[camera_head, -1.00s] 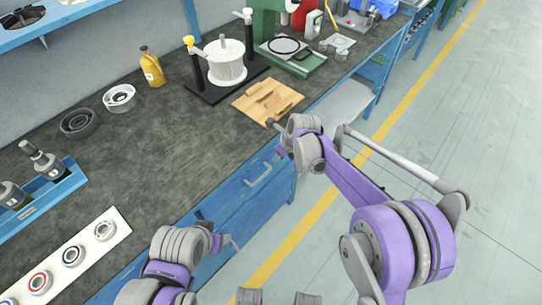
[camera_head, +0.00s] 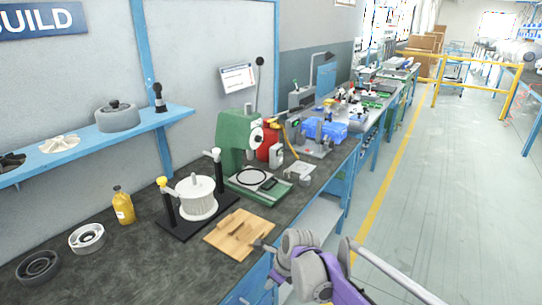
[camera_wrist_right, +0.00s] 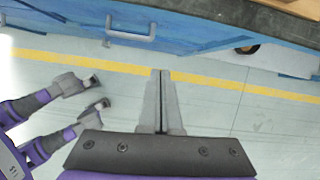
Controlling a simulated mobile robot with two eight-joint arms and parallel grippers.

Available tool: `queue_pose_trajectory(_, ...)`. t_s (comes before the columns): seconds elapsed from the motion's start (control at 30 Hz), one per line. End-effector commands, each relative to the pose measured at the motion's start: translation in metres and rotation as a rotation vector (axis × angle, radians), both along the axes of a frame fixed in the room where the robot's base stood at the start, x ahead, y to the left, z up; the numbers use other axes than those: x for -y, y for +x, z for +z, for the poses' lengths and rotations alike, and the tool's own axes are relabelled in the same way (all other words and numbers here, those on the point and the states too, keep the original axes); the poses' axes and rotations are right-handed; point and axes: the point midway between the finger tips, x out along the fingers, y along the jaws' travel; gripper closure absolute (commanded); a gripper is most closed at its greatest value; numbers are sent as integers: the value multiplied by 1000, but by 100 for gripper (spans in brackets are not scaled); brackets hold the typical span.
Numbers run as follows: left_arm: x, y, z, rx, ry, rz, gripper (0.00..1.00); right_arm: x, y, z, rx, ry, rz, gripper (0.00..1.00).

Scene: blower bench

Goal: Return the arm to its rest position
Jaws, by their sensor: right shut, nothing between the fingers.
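My right gripper (camera_head: 262,246) shows at the bottom of the head view, in front of the bench's front edge and near the wooden board. My purple and grey right arm comes in from the lower right. In the right wrist view the two grey fingers of the right gripper (camera_wrist_right: 160,75) lie together, with nothing between them, over the floor and facing the blue bench front. My left gripper is not seen in the head view.
The dark bench top (camera_head: 125,262) carries a wooden board (camera_head: 240,232), a white spool (camera_head: 196,196), a yellow bottle (camera_head: 123,207) and a green press (camera_head: 236,138). A drawer handle (camera_wrist_right: 131,33) sticks out of the bench front. Open floor (camera_head: 440,200) lies to the right.

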Motion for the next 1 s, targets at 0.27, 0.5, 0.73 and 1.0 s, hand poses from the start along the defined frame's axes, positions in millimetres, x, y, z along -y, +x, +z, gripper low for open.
queue_pose_trajectory(0.27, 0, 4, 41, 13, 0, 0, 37, 75, -82, 75, 245, -251, 569, 100)
queue_pose_trajectory(0.5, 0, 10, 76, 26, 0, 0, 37, 134, -172, 107, 408, -548, 1182, 100)
queue_pose_trajectory(0.73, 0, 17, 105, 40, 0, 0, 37, 169, -238, 109, 462, -793, 1690, 100)
queue_pose_trajectory(1.0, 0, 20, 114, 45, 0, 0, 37, 181, -262, 102, 461, -889, 1911, 100)
